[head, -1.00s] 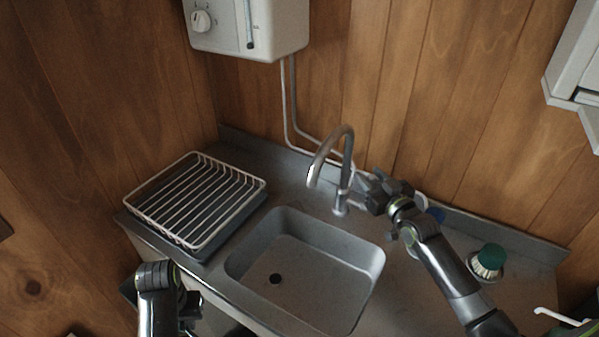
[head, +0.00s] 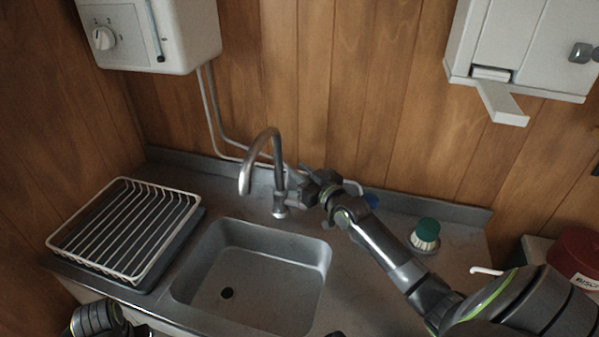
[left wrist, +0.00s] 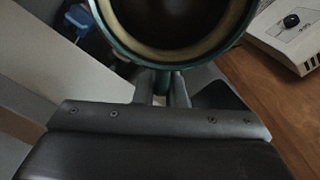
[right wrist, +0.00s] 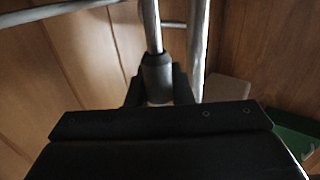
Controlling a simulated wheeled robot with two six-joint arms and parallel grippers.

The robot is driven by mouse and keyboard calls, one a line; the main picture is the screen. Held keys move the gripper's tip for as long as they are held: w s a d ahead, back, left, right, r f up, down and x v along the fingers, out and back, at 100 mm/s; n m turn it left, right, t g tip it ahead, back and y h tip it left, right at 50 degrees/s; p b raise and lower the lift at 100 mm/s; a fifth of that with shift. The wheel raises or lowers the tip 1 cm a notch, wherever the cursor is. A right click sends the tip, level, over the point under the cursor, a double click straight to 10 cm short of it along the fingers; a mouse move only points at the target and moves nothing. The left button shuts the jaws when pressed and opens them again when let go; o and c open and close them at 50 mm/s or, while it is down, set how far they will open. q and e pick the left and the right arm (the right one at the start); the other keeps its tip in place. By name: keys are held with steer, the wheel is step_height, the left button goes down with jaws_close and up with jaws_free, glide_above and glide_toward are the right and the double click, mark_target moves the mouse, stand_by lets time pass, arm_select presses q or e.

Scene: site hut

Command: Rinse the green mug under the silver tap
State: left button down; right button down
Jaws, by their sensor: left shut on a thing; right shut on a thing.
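The silver tap (head: 279,180) arches over the back of the sink (head: 326,262). No water shows below its spout. My right gripper (head: 302,192) is at the tap's right side. In the right wrist view its jaws (right wrist: 158,92) are shut on the dark end of a thin silver rod, the tap's lever (right wrist: 152,28). The green mug (left wrist: 135,50) shows only in the left wrist view, cut off at the top, with a cream inner rim and dark inside. My left gripper (left wrist: 162,92) is shut on its green handle. The head view shows only part of my left arm, low at left.
A white wire rack (head: 88,262) stands left of the sink. A white heater (head: 150,30) and a white dispenser (head: 510,60) hang on the wall. The sink basin is empty.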

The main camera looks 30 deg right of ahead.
arm_select(q)
steer(key=shift+f+b, duration=0.65)
arm_select(e)
steer(key=shift+s+a+f+n, duration=0.2)
steer(key=shift+s+a+n, duration=0.1)
steer(key=shift+n, duration=0.1)
arm_select(q)
steer(key=shift+f+b, duration=0.3)
arm_select(e)
steer(key=shift+s+a+r+n+t, duration=0.2)
steer(key=shift+a+n+t, duration=0.1)
steer(key=shift+t, duration=0.1)
arm_select(q)
steer(key=shift+r, duration=0.1)
arm_select(e)
steer(key=c, duration=1.3)
jaws_free()
steer(key=shift+s, duration=0.1)
arm_select(q)
step_height(320, 180, up, 4)
steer(key=p, duration=0.4)
steer(key=shift+r+p, duration=0.2)
steer(key=shift+p, duration=0.1)
arm_select(e)
steer(key=s, duration=0.7)
steer(key=s+d+f, duration=0.1)
steer(key=s, duration=0.3)
steer(key=shift+s, duration=0.35)
